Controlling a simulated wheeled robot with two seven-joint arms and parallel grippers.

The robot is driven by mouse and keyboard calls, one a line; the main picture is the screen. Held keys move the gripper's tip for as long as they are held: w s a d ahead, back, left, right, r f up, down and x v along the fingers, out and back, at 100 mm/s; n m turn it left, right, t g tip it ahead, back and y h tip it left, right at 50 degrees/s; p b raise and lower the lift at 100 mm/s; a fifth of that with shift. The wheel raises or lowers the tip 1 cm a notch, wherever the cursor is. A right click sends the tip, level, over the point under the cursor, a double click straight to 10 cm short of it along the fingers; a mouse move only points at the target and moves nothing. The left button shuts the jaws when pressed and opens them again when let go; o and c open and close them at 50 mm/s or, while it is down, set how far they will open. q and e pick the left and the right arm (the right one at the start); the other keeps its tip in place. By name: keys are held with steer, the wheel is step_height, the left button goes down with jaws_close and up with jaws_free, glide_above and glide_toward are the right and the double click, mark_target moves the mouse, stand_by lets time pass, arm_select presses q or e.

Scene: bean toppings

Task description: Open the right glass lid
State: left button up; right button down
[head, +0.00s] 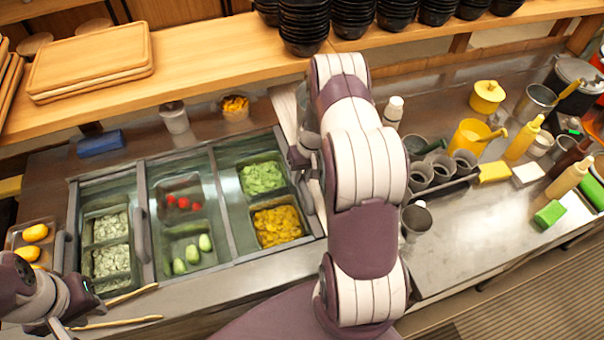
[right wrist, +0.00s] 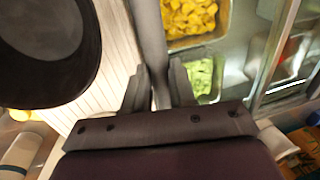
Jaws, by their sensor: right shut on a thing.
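The right glass lid has a dark edge bar (right wrist: 150,35), which runs up between the fingers of my right gripper (right wrist: 158,85) in the right wrist view. The gripper is shut on that bar. In the head view my right gripper (head: 301,160) is at the right side of the topping station, beside the lettuce pan (head: 262,178) and the yellow topping pan (head: 278,226). My arm hides part of this side, and I cannot tell how far the lid is raised. My left gripper (head: 75,312) is at the lower left, away from the lid; its jaw opening is unclear.
A wooden shelf (head: 205,55) with boards and black bowls runs along the back. Metal cups (head: 420,175), yellow containers and bottles crowd the right counter. Wooden tongs (head: 118,321) lie near my left gripper. Bare counter (head: 470,240) shows at the right front.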

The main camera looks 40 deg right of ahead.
steer(key=shift+a, duration=0.3)
steer(key=w+a, duration=0.2)
steer(key=a, duration=0.4)
steer(key=w+a+b, duration=0.1)
steer(key=w+a, duration=0.1)
steer(key=a, duration=0.4)
steer(key=w+a+b, duration=0.1)
steer(key=a, duration=0.5)
steer(key=shift+w+a, duration=0.2)
steer(key=shift+w, duration=0.2)
steer(key=c, duration=1)
jaws_free()
steer(key=shift+o, duration=0.3)
steer(key=shift+s+r, duration=0.1)
steer(key=shift+s, duration=0.05)
steer(key=shift+r, duration=0.1)
